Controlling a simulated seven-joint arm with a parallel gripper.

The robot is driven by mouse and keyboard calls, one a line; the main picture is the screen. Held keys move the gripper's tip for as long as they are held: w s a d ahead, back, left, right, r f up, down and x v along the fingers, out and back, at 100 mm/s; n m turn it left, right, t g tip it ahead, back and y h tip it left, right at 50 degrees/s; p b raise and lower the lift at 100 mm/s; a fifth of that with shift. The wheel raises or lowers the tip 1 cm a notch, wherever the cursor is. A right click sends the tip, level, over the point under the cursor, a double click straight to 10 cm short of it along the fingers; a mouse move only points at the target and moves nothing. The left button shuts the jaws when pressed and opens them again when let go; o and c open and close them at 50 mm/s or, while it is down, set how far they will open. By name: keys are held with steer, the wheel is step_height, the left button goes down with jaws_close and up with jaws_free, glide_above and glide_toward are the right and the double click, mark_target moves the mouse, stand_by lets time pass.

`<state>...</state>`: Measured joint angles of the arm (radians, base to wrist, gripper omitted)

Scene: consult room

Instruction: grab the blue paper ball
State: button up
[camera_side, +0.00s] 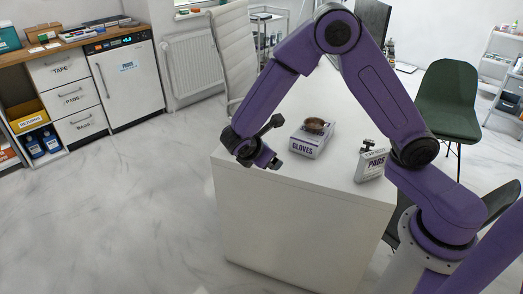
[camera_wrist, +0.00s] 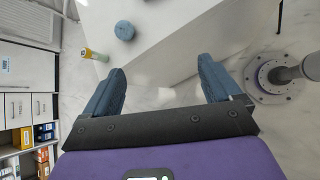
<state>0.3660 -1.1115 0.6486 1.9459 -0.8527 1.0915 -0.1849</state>
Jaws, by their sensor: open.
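The blue paper ball (camera_wrist: 124,30) shows in the wrist view as a round blue lump on the white desk top, near the top of the picture and close to the desk edge. I cannot make it out in the side view. My gripper (camera_wrist: 162,65) is open with nothing between its fingers. The ball lies ahead of the fingertips and left of the middle of the gap, apart from both fingers. In the side view my gripper (camera_side: 274,143) is at the left end of the white desk (camera_side: 290,215), tilted.
A gloves box (camera_side: 308,144) with a brown object on top and a pads box (camera_side: 370,166) with a dark-topped item stand on the desk. A white chair (camera_side: 234,50) is behind.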

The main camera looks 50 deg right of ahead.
steer(key=w+d+f+n+t+h, duration=0.1)
steer(key=w+d+f+n+h, duration=0.15)
steer(key=w+f, duration=0.35)
steer(key=w+d+f+n+t+h, duration=0.1)
steer(key=w+f+n+t, duration=0.15)
steer(key=w+f, duration=0.35)
steer(key=shift+n+g, duration=0.3)
steer(key=shift+g, duration=0.05)
steer(key=x, duration=0.8)
steer(key=s+x, duration=0.1)
steer(key=x, duration=0.3)
steer(key=shift+w+d+f, duration=0.1)
steer(key=shift+d+f, duration=0.15)
steer(key=shift+f, duration=0.15)
steer(key=shift+x, duration=2.75)
steer(key=shift+r, duration=0.25)
steer(key=c, duration=1)
